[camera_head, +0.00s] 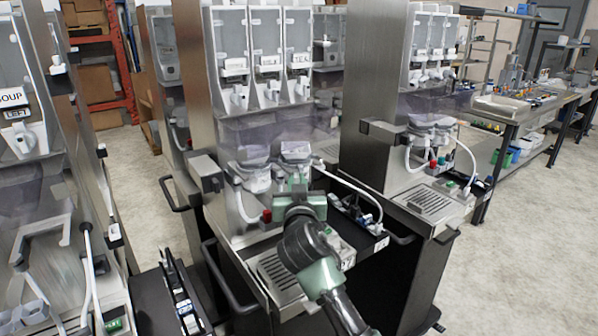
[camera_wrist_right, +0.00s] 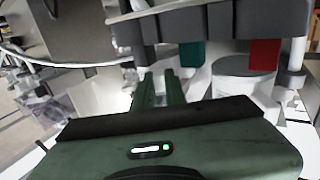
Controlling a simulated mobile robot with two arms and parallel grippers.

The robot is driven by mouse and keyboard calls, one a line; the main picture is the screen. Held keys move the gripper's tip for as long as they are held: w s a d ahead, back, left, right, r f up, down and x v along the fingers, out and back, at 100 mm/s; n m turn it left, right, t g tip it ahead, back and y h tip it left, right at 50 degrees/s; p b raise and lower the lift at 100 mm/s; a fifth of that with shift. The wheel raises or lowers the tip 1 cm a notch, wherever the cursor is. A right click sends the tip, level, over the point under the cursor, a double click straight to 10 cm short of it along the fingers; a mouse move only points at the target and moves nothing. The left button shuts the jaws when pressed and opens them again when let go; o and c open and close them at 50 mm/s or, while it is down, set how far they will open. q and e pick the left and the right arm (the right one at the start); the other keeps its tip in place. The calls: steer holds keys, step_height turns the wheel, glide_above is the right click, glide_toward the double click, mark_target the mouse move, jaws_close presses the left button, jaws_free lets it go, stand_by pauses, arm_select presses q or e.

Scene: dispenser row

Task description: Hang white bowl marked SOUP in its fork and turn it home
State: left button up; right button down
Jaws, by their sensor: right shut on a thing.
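My right gripper (camera_head: 296,184) is at the middle dispenser machine, below its purple see-through guard. It is shut on a white part, which I take to be the white bowl (camera_head: 295,152), just beyond the fingertips. No SOUP mark can be read on it. In the right wrist view the green fingers (camera_wrist_right: 161,88) reach in among white surfaces under dark grey blocks; the fork cannot be made out clearly, and whether the bowl is seated or turned cannot be told. A second white bowl-like part (camera_head: 257,180) sits left of the gripper. My left gripper is not in view.
A SOUP label (camera_head: 12,97) is on the left machine. White hoses arch beside the gripper, with a red knob (camera_head: 267,216) close to its left. A slotted drip tray (camera_head: 277,272) lies below my arm.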

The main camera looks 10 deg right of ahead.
steer(key=shift+a, duration=0.2)
steer(key=c, duration=1.4)
jaws_free()
steer(key=shift+w, duration=0.1)
steer(key=shift+o, duration=0.2)
steer(key=shift+a, duration=0.15)
steer(key=s, duration=0.3)
steer(key=shift+s+a+f+p, duration=0.2)
steer(key=shift+a+p, duration=0.1)
steer(key=shift+a, duration=0.1)
steer(key=shift+s+a, duration=0.15)
steer(key=shift+s, duration=0.85)
steer(key=shift+s+a, duration=0.1)
steer(key=shift+s, duration=0.85)
